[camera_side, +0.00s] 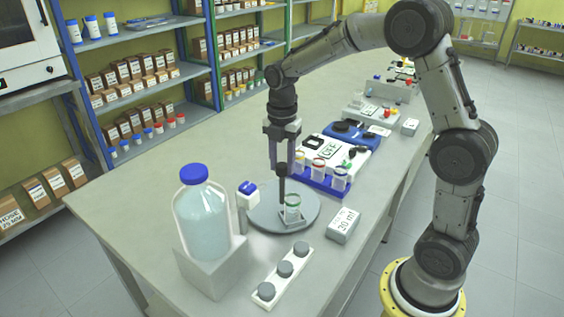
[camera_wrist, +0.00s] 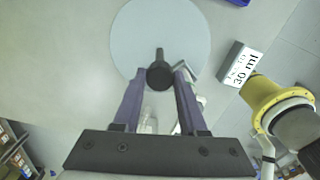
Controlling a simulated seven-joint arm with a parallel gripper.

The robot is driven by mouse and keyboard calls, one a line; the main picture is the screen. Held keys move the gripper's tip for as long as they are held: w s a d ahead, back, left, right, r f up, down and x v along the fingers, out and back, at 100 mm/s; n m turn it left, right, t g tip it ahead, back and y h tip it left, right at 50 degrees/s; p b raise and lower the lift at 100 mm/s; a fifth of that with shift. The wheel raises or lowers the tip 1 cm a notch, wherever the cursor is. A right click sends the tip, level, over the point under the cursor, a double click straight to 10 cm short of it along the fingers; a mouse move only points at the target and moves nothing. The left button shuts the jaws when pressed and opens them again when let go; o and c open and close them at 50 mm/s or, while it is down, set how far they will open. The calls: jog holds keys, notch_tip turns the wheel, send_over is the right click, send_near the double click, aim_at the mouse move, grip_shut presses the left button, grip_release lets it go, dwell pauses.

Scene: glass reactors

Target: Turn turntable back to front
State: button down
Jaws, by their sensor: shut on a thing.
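The turntable is a flat grey disc on the bench (camera_side: 260,217); it fills the top of the wrist view (camera_wrist: 135,35). A dark upright handle (camera_side: 282,190) stands on it and shows end-on in the wrist view (camera_wrist: 160,76). My gripper (camera_side: 281,168) points straight down over the disc, shut on this handle; its two purple fingers flank it in the wrist view (camera_wrist: 160,72). A small clear glass vessel with a green rim (camera_side: 293,209) stands near the disc's front edge, right of the handle. In the wrist view, glass between and beside the fingers is partly hidden.
A large blue-capped bottle (camera_side: 203,222) stands front left. A small white-and-blue device (camera_side: 247,195) is at the disc's left. A "30 ml" box (camera_side: 343,226) and a blue rack of vessels (camera_side: 322,184) are close on the right. A white strip with grey knobs (camera_side: 284,271) lies in front.

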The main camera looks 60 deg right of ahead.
jog(key=shift+r+n, duration=0.1)
jog(key=shift+n, duration=3.4)
jog(key=shift+c, duration=2.2)
grip_release()
notch_tip(320, 180, up, 14)
